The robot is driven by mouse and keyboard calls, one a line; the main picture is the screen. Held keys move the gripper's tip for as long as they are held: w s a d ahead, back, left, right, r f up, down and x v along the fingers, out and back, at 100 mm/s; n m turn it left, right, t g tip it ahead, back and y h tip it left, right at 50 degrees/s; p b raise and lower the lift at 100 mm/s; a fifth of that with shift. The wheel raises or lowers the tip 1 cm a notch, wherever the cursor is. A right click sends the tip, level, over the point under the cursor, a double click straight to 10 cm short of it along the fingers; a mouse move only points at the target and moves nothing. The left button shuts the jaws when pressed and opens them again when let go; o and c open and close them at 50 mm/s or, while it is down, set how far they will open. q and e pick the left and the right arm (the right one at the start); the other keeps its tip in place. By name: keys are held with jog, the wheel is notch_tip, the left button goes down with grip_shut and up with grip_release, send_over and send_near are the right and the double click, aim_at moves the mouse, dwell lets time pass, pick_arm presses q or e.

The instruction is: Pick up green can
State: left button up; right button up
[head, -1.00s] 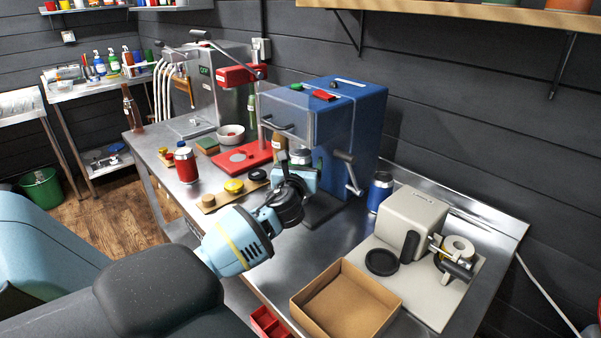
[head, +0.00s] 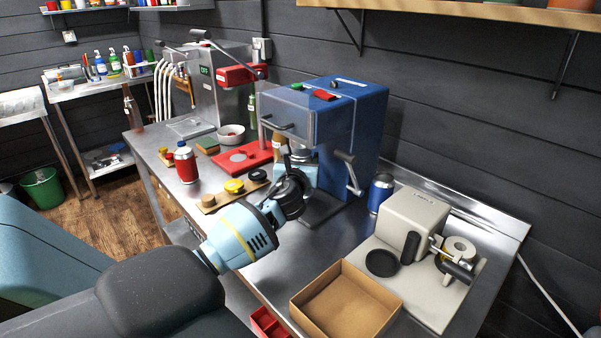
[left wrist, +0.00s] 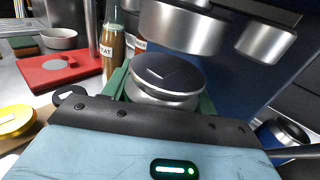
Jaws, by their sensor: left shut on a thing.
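The can (left wrist: 168,76) in the left wrist view has a dark round lid and a silver rim. Green shows at both sides below the rim, and most of its body is hidden. It stands under the silver head (left wrist: 182,25) of the blue machine (head: 335,130), with a gap between lid and head. My left gripper (head: 302,172) reaches in from the front and is shut on the can, one finger on each side. My right gripper is not in view.
A red can (head: 186,166) and yellow lid (head: 234,186) are to the left. A blue can (head: 381,192) stands right of the machine. An open cardboard box (head: 345,300) and a beige device (head: 412,222) occupy the right. Bare steel counter lies in front of the machine.

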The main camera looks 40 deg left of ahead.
pick_arm(q)
jog(key=shift+r, duration=0.1)
jog(key=shift+r, duration=0.9)
jog(key=v, duration=1.8)
jog(key=shift+f+p, duration=0.2)
jog(key=shift+p, duration=0.25)
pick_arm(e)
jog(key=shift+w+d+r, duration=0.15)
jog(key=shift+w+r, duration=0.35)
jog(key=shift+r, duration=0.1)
pick_arm(q)
jog(key=shift+s+f, duration=0.1)
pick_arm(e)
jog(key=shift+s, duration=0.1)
